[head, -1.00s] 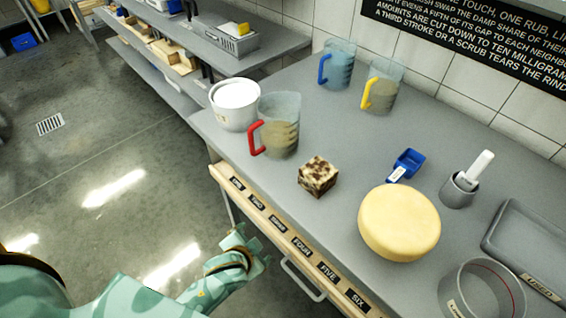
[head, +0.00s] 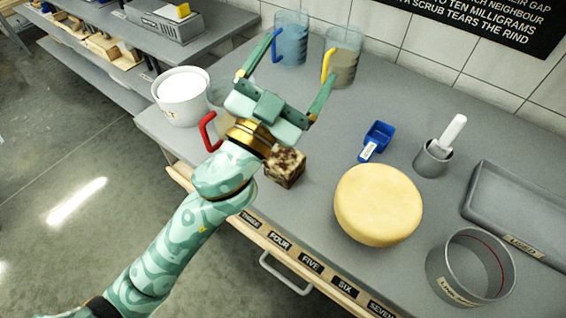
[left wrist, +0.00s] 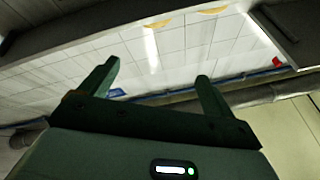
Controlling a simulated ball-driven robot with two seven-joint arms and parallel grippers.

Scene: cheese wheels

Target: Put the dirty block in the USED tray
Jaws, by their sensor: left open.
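The dirty block (head: 286,169), a cream cube with dark brown blotches, sits on the grey bench in the head view, partly hidden behind my left wrist. The USED tray (head: 485,205) is a shallow grey tray at the right, with its label on the front rim. My left gripper (head: 285,75) is open and empty, raised over the bench with its fingers pointing toward the jugs at the back. In the left wrist view its open fingers (left wrist: 155,80) show against the wall and ceiling, with no block between them. My right gripper is not in view.
A yellow cheese wheel (head: 378,204) lies between block and tray. A grey round container (head: 445,270), blue scoop (head: 380,135) and grey cup (head: 433,160) stand nearby. A red-handled jug (head: 207,132) is partly hidden by my arm. A white tub (head: 181,100) stands left.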

